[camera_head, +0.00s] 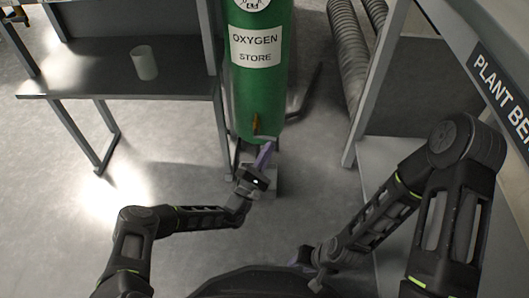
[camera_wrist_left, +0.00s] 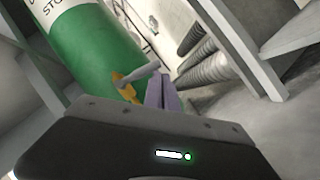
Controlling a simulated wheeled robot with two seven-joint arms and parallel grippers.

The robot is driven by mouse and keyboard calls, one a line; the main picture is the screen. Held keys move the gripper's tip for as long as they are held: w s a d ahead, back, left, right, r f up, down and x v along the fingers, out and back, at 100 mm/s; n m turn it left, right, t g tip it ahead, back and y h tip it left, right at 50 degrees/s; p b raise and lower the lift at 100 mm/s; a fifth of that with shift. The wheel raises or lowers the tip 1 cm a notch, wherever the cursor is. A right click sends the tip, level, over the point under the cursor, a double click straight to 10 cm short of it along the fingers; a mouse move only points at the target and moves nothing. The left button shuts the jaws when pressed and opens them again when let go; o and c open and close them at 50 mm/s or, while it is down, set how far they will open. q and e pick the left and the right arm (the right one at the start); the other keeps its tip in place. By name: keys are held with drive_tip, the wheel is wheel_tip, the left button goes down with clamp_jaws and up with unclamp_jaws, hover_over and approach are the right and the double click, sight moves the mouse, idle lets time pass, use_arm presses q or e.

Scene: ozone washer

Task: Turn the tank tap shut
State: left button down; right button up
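The green oxygen tank (camera_head: 262,85) stands upright at the top middle of the head view, and also fills the upper left of the left wrist view (camera_wrist_left: 95,45). Low on its front is the tap, with a yellow-orange part (camera_head: 255,123) and a pale grey bar beside it; the yellow part also shows in the left wrist view (camera_wrist_left: 123,86). My left gripper (camera_head: 266,150) has its purple fingers just below the tap. The fingers (camera_wrist_left: 163,92) look together, with nothing visible between them; contact with the bar is unclear. My right gripper (camera_head: 303,258) is low and mostly hidden.
A dark metal table (camera_head: 110,75) with a pale cup (camera_head: 144,63) stands left of the tank. Ribbed hoses (camera_head: 349,60) and a frame post (camera_head: 376,80) stand to the right. A plant bench (camera_head: 480,50) is at the far right. Open floor (camera_head: 180,180) lies at front left.

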use_arm(q)
drive_tip(key=shift+d+r+n+t+y+b, duration=0.2)
drive_tip(key=shift+n+t, duration=0.1)
drive_tip(key=shift+n, duration=0.25)
drive_tip(key=shift+d+r+n+t+y+b, duration=0.15)
drive_tip(key=shift+n+t, duration=0.15)
drive_tip(key=shift+n, duration=0.25)
drive_tip(key=shift+a, duration=0.1)
drive_tip(key=p+v, duration=0.2)
drive_tip(key=v, duration=0.5)
drive_tip(key=shift+s+f, duration=0.2)
drive_tip(key=shift+s, duration=0.15)
drive_tip(key=shift+a, duration=0.1)
